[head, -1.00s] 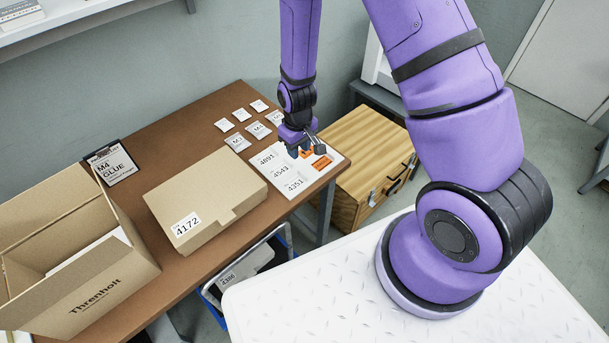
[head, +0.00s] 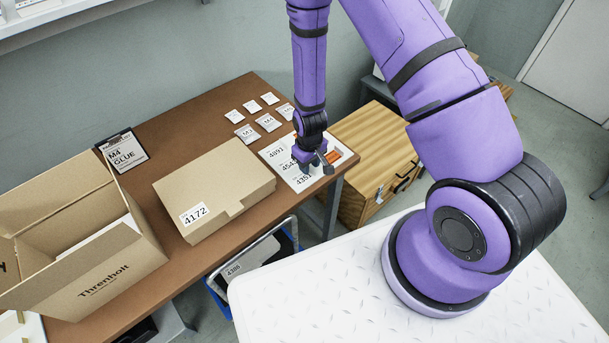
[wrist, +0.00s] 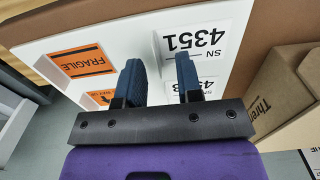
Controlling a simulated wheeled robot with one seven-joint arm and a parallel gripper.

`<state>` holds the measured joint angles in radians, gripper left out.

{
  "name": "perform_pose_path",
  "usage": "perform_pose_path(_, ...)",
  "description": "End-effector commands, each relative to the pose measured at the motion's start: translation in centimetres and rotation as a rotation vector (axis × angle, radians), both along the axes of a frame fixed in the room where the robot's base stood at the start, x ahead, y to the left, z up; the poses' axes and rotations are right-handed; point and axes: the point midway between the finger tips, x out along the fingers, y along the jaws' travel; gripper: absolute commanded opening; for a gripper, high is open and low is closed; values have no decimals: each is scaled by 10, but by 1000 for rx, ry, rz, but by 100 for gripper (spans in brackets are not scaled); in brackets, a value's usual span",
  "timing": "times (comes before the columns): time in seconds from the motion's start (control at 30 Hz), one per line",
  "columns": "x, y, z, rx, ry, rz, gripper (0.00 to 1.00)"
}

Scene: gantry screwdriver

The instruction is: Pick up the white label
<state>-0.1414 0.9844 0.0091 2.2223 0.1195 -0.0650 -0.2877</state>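A white sheet (head: 274,155) at the table's right end carries several white number labels and orange labels. The white label 4351 (head: 303,178) is the one nearest the front edge. In the wrist view the 4351 label (wrist: 196,42) lies flat just beyond the fingertips, upside down. A second white label (wrist: 205,88) beneath it is partly hidden by the right finger. My gripper (head: 318,168) is over the sheet, pointing down. In the wrist view its blue fingers (wrist: 160,72) are apart with nothing between them. An orange FRAGILE label (wrist: 84,62) lies left of them.
A closed carton marked 4172 (head: 215,190) stands left of the sheet. Several small packets (head: 246,133) lie behind the sheet. A wooden case (head: 378,150) stands to the right, and a blue bin (head: 290,236) sits below the table's front.

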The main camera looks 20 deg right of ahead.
Motion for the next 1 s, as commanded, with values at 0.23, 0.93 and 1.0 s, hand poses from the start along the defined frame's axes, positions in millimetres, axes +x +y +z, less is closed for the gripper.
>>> perform_pose_path(0.23,0,0,-5,0,-1,0,33)
perform_pose_path(0.93,0,0,-4,0,-1,-1,0)
perform_pose_path(1.0,1,0,-2,0,-1,-1,0)
